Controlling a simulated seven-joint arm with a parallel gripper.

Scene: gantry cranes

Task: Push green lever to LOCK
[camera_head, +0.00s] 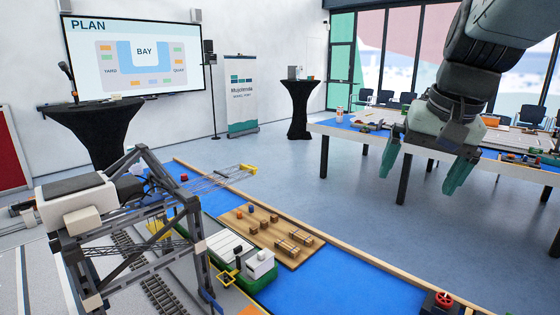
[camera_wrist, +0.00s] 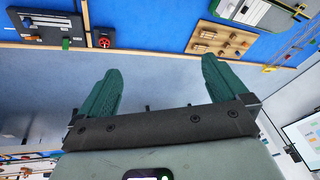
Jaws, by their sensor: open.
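My gripper (camera_head: 418,182) hangs open and empty at the upper right of the head view, its two green fingers pointing down. In the wrist view my gripper (camera_wrist: 160,65) also shows wide apart with nothing between the fingers. A small green piece (camera_wrist: 66,44), perhaps the green lever, shows at the edge of a grey panel (camera_wrist: 48,28) at the upper left of the wrist view. It is too small to tell its setting, and I read no LOCK label. My gripper is well apart from it. I cannot make out this lever in the head view.
A red knob (camera_head: 444,299) on a dark base sits at the bottom right; it also shows in the wrist view (camera_wrist: 104,43). A wooden board (camera_head: 268,235) with small blocks lies on the blue table surface (camera_head: 335,285). A model gantry crane (camera_head: 190,205) stands left.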

